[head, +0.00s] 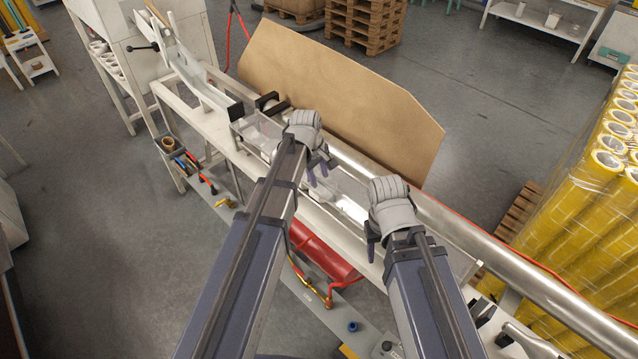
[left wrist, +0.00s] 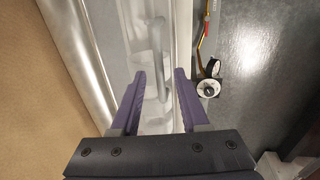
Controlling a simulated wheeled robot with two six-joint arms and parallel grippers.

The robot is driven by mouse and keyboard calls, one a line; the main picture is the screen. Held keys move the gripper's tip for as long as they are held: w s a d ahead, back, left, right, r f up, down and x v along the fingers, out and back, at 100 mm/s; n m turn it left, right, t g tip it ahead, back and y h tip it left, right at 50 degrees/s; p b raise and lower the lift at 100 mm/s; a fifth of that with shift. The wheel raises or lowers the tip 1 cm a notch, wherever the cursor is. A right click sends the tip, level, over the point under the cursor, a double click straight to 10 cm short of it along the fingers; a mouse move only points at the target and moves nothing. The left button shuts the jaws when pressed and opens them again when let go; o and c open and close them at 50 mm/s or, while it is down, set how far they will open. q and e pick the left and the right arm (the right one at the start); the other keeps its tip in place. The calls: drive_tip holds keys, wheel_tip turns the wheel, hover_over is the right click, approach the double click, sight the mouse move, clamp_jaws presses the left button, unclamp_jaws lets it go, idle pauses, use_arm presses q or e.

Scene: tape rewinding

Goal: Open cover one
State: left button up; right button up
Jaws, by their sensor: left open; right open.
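A clear cover with a grey bar handle (left wrist: 158,50) lies on the machine in the left wrist view. In the head view, a clear panel (head: 345,190) shows on the machine between my two grippers. My left gripper (head: 321,170) is open over the machine. In the left wrist view its two purple fingers (left wrist: 159,76) are apart, with the lower part of the handle between them in the picture. Whether they touch it I cannot tell. My right gripper (head: 373,240) is open and looks empty over the near side of the machine; its fingers are partly hidden.
A long metal roller (head: 455,232) runs along the machine's far side, with a brown board (head: 345,95) behind it. A red cylinder (head: 322,250) sits below the machine's near edge. Stacked yellow tape rolls (head: 590,200) stand at the right. Grey floor (head: 95,225) is open at the left.

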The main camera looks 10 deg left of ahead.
use_arm(q)
drive_tip(key=shift+f, duration=0.2)
drive_tip(key=shift+c, duration=0.2)
clamp_jaws()
idle(1.2)
